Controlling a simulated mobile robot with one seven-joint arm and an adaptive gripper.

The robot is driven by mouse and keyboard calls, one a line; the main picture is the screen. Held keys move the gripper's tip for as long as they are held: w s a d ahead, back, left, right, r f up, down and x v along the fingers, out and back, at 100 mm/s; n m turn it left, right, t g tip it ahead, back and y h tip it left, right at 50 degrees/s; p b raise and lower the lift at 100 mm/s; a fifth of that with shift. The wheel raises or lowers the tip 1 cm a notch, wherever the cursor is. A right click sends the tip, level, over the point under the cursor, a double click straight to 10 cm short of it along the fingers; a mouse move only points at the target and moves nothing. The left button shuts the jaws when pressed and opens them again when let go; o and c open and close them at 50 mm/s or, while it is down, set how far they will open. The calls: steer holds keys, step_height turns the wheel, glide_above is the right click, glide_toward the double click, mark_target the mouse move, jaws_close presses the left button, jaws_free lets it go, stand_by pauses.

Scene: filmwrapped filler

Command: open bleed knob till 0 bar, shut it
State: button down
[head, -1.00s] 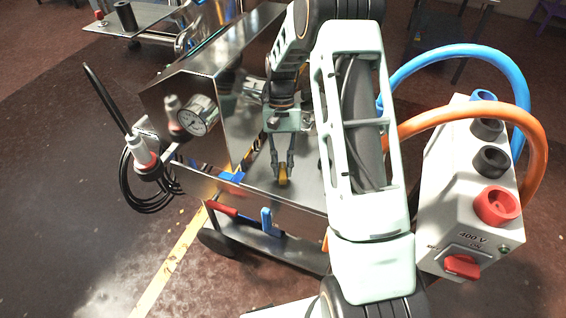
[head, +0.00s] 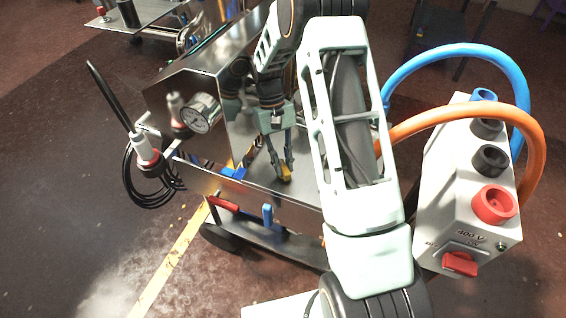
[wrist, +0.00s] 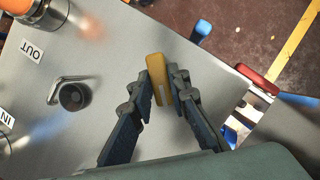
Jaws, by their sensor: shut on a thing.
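The yellow bleed knob (head: 286,172) stands on the steel top of the machine. My gripper (head: 281,165) points down at it and is shut on it. In the wrist view the knob (wrist: 157,69) lies between the two fingertips (wrist: 161,83), its bar slightly tilted. A round pressure gauge (head: 201,113) with a white dial sits on the machine's front left; its needle is too small to read.
A black knob with a bent metal lever (wrist: 72,96) and "IN" and "OUT" labels are on the plate. Blue (head: 267,215) and red (head: 222,205) handles stick out at the front edge. A white 400 V box (head: 467,190) with thick cables stands right.

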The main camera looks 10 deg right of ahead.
mark_target(283, 165)
steer(key=c, duration=1.8)
jaws_free()
steer(key=shift+c, duration=0.2)
step_height(283, 165, up, 10)
